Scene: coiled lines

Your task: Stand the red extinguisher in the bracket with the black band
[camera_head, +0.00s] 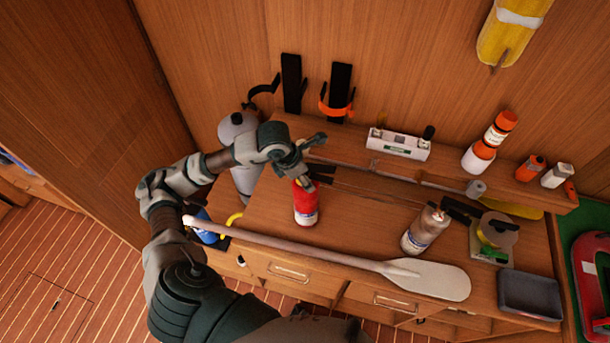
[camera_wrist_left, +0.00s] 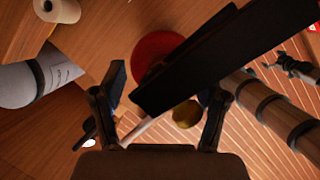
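The red extinguisher (camera_head: 305,203) stands on the bench, with a white lower part and a black lever at its top. My left gripper (camera_head: 315,160) is just above its top. In the left wrist view, its red body (camera_wrist_left: 155,55) and the broad black lever (camera_wrist_left: 225,55) show beyond and between the spread fingers (camera_wrist_left: 163,100); I see no closed grip. The bracket with the black band (camera_head: 291,85) is on the back wall, its curved band reaching out left, empty. Another bracket with an orange band (camera_head: 338,95) is right of it, also empty. My right gripper is out of view.
A paddle (camera_head: 425,278) lies along the bench's front. A grey cylinder (camera_head: 240,165) stands left of the extinguisher. A pale extinguisher-like bottle (camera_head: 425,230) and a grey tray (camera_head: 530,295) are at right. A raised shelf with a white level (camera_head: 398,144) and several bottles runs along the back.

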